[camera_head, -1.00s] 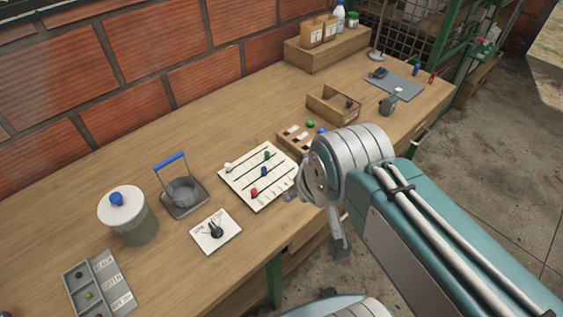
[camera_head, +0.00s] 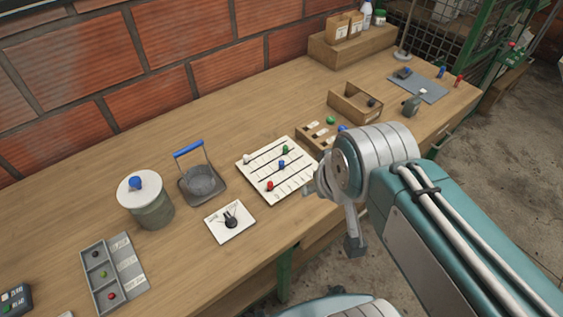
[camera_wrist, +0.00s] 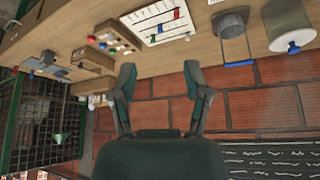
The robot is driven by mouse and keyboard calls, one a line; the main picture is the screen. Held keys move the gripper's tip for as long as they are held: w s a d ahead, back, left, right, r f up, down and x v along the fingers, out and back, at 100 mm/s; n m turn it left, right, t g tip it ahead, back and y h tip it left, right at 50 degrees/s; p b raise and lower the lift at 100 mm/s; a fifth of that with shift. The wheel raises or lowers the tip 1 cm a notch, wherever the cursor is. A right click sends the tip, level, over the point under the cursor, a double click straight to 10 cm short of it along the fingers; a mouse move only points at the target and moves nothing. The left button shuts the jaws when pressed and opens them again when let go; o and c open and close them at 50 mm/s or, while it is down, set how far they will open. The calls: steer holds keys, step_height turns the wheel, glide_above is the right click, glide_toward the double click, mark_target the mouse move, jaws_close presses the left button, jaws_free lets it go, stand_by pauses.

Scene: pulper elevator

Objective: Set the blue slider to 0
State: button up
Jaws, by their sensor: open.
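The white slider board (camera_head: 250,158) lies flat on the bench and carries white, green, blue and red knobs on dark slots. The blue slider (camera_head: 281,164) sits partway along its slot, between the green and red knobs. In the wrist view the board (camera_wrist: 148,17) appears upside down near the top, with the blue slider (camera_wrist: 177,14) on it. My gripper (camera_wrist: 163,82) is open and empty, its two fingers spread apart, with brick wall showing between them. In the head view my arm's end is right of the board, and the fingers are mostly hidden.
A dial plate (camera_head: 230,222), a blue-handled basket (camera_head: 203,182) and a lidded pot (camera_head: 150,208) stand left of the board. A compartment tray (camera_head: 114,275) is at front left. A slotted wooden block (camera_head: 318,137) and an open box (camera_head: 355,103) are close behind my arm.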

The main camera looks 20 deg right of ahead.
steer(key=n+g, duration=0.6)
steer(key=n, duration=0.8)
glide_above(281, 161)
step_height(281, 161, down, 15)
step_height(281, 161, down, 10)
steer(key=shift+s+f, duration=0.1)
steer(key=shift+f, duration=0.05)
jaws_close()
